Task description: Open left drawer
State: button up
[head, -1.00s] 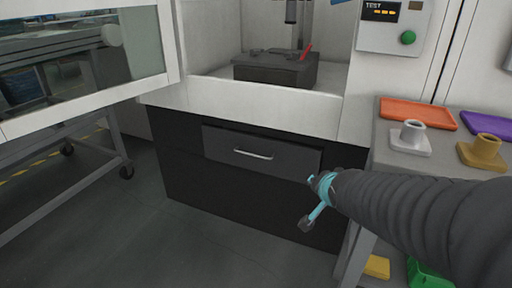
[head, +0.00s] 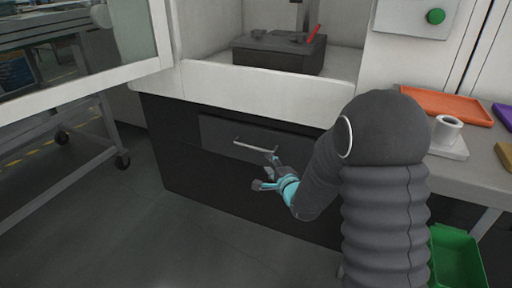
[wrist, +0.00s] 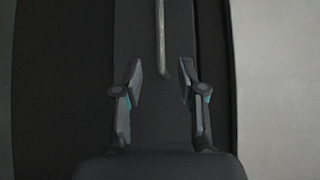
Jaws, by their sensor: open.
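The drawer (head: 217,135) is a dark grey front panel in the black cabinet below the white enclosure. It looks closed. Its light metal bar handle (head: 252,146) runs across the panel. My gripper (head: 266,173) is open just in front of the drawer, near the handle's right end. In the wrist view, my gripper (wrist: 160,82) has its two fingers apart with nothing between them. There the handle (wrist: 161,40) lies ahead of the fingertips, lined up with the gap, and the drawer panel (wrist: 132,30) fills the middle.
A raised glass-fronted door (head: 75,60) hangs at the upper left. A wheeled frame (head: 75,165) stands below it. On the right, a grey table holds an orange tray (head: 445,104) and a white fixture (head: 449,138). A green bin (head: 458,258) sits lower right. The floor before the cabinet is clear.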

aim_at(256, 149)
jog(key=x, duration=1.3)
jog(key=shift+w+a+f+p, duration=0.1)
jog(key=shift+w+a+p, duration=0.1)
jog(key=shift+p, duration=0.1)
grip_shut()
